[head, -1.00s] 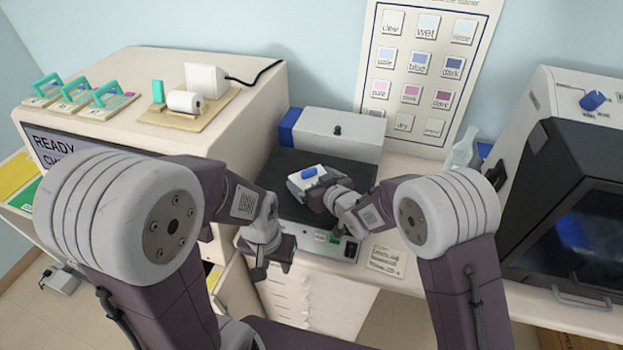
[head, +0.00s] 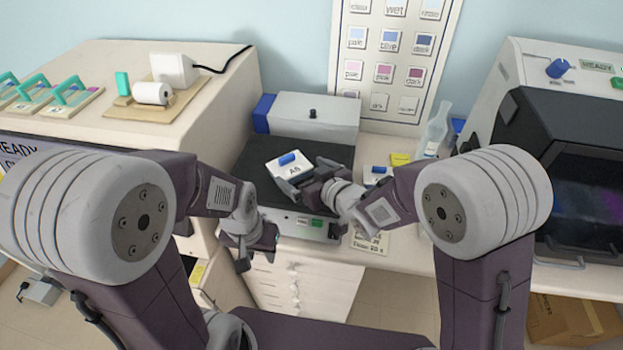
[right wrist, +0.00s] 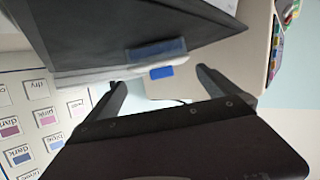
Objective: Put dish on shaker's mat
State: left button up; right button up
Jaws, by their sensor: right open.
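A white dish (head: 283,171) marked "A5", with a blue grip on top, lies on the black mat (head: 258,160) of the shaker (head: 290,222). My right gripper (head: 303,182) is open at the dish's near right side.
A clear bottle (head: 435,130) stands by the dark-fronted machine (head: 570,170) at right. A beige cabinet (head: 150,90) is at left. A grey-and-blue box (head: 310,119) borders the mat's back.

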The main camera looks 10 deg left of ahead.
jog(key=v, duration=0.4)
jog(key=shift+s+d+r, duration=0.1)
jog(key=shift+s+d, duration=0.05)
jog(key=w+d+r+m+t+h, duration=0.2)
jog(key=w+d, duration=0.2)
jog(key=d, duration=0.4)
jog(key=s+d+f+m+g+h, duration=0.1)
jog(key=d+f+m+h, duration=0.15)
jog(key=d, duration=0.45)
jog(key=s+d+f+m+g+h, duration=0.1)
jog(key=d+f+m+h, duration=0.15)
jog(key=d, duration=0.35)
jog(key=s+d+f+m+g+h, duration=0.1)
jog(key=s+f+g, duration=0.3)
jog(key=s, duration=0.4)
jog(key=s+d+f+g+h, duration=0.1)
jog(key=s+d+f+g, duration=0.2)
jog(key=s, duration=0.6)
jog(key=shift+s+d+f+m+g, duration=0.2)
jog(key=shift+f+m+g, duration=0.2)
jog(key=shift+f+g, duration=0.4)
